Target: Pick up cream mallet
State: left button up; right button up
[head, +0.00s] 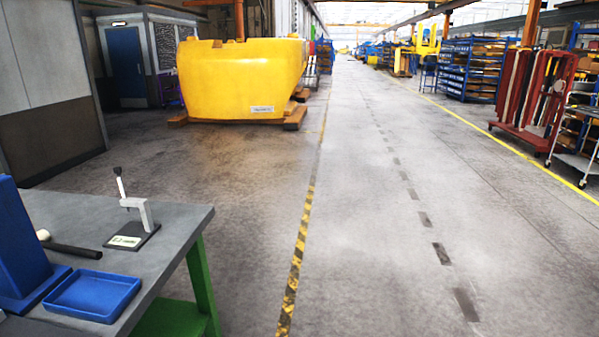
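On the grey workbench (185,213) at the lower left, a small cream rounded shape (43,235) shows just right of a tall blue stand. It looks like the head of the cream mallet, partly hidden by the stand. A dark rod (75,250) lies flat beside it and points right; it may be the handle, but I cannot tell whether the two are joined. Neither of my grippers is in view.
The blue stand (18,240) and a shallow blue tray (95,293) are close to the mallet. A dark-based clamp fixture (140,222) stands upright to its right. The floor (250,190) right of the bench is clear. A yellow casting (240,80) sits farther back.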

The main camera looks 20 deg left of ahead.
aim_at(44, 236)
jog(key=i+u, duration=0.8)
jog(key=i+l+u, duration=0.2)
jog(key=u, duration=0.2)
jog(key=i+l+u, duration=0.8)
jog(key=k+j, duration=0.1)
